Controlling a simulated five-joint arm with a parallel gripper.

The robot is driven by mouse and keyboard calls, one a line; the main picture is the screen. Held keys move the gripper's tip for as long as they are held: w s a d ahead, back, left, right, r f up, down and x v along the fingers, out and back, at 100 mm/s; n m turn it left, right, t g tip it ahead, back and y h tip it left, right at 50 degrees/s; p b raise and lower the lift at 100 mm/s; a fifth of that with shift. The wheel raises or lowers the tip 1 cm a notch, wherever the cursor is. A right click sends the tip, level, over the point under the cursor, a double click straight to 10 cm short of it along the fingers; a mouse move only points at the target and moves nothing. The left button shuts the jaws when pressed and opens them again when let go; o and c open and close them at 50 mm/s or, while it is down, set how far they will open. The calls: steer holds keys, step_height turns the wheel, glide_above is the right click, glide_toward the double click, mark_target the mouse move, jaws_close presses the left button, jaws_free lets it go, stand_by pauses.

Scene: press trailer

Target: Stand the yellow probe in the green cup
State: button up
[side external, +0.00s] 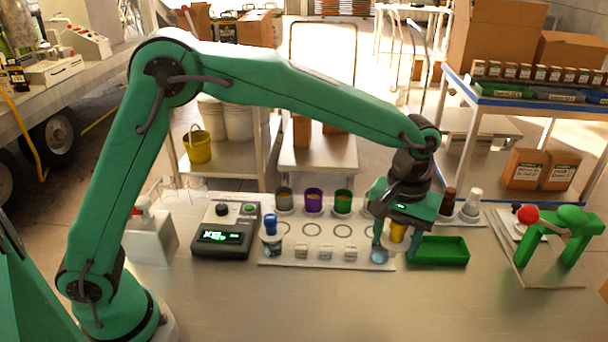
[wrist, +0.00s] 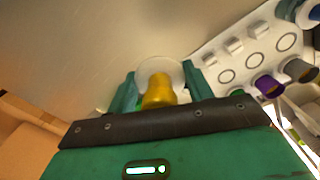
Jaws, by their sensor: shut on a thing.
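The yellow probe (side external: 398,232) is between the fingers of my gripper (side external: 393,240), which is shut on it at the right end of the white board. In the wrist view its yellow top (wrist: 158,92) shows between the fingertips (wrist: 162,88), with a clear round dish (wrist: 160,66) behind it. The probe's lower end is hidden, so I cannot tell whether it touches the dish. The green cup (side external: 343,203) stands in the back row, left of my gripper and apart from it. Its edge shows beside the purple cup in the wrist view (wrist: 237,94).
The purple cup (side external: 314,202) and grey cup (side external: 284,200) stand left of the green cup. A blue probe (side external: 270,224) stands at the board's left end. A green tray (side external: 438,257) lies right of my gripper, and a green press (side external: 560,225) stands further right. The front table is clear.

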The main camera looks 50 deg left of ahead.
steer(key=w+a+f+n, duration=0.2)
steer(key=w+a, duration=0.7)
steer(key=a, duration=0.3)
steer(key=n, duration=0.3)
glide_toward(344, 192)
steer(key=s+d+f, duration=0.1)
steer(key=s, duration=0.1)
steer(key=shift+w+d+f, duration=0.1)
steer(key=shift+w+d, duration=0.05)
steer(key=shift+d, duration=0.05)
steer(key=shift+f, duration=0.15)
steer(key=shift+f, duration=2.7)
steer(key=shift+f, duration=0.65)
steer(key=o, duration=0.7)
